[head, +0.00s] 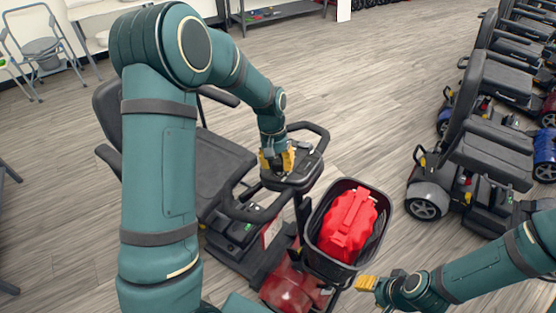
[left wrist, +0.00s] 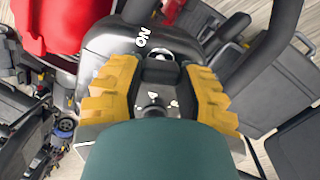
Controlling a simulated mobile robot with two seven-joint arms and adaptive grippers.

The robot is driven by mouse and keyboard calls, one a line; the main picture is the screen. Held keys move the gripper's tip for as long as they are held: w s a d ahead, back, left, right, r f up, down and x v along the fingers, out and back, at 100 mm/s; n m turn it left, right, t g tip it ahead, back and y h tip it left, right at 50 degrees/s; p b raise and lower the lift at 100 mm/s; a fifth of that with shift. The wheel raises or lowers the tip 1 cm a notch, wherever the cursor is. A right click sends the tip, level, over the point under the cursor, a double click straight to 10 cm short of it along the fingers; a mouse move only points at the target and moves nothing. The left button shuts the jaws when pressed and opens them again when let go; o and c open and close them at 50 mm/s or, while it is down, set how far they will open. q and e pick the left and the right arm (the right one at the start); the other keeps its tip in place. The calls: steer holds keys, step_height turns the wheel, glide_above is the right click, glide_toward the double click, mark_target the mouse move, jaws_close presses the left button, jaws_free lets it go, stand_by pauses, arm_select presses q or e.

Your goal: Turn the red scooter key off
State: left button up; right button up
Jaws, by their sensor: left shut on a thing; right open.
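The red scooter (head: 290,290) stands in the middle of the head view, with a black seat, a black tiller and a front basket. My left gripper (head: 277,160) is over the tiller's dark control panel (head: 303,170). In the left wrist view its yellow fingers (left wrist: 159,85) are closed around a small dark piece on the panel, seemingly the key (left wrist: 160,68). White "ON" lettering shows beside it. The key's exact angle is hard to tell. My right gripper (head: 367,284) is open and empty, low beside the basket.
A black basket (head: 313,253) on the scooter's front holds a red bag (head: 347,222). More scooters (head: 485,150) stand in a row at the right. A commode chair (head: 42,53) stands at the back left. The wood floor between is clear.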

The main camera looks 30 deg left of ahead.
arm_select(q)
steer(key=shift+s+f+n+p, duration=0.1)
steer(key=shift+n+p, duration=0.3)
steer(key=shift+n, duration=0.8)
steer(key=o, duration=1.2)
steer(key=r, duration=0.4)
steer(key=a+r, duration=0.1)
steer(key=r, duration=0.3)
steer(key=w+a+r, duration=0.1)
steer(key=r, duration=0.2)
steer(key=shift+w+a+r, duration=0.1)
steer(key=shift+a+r, duration=0.05)
steer(key=shift+r, duration=0.25)
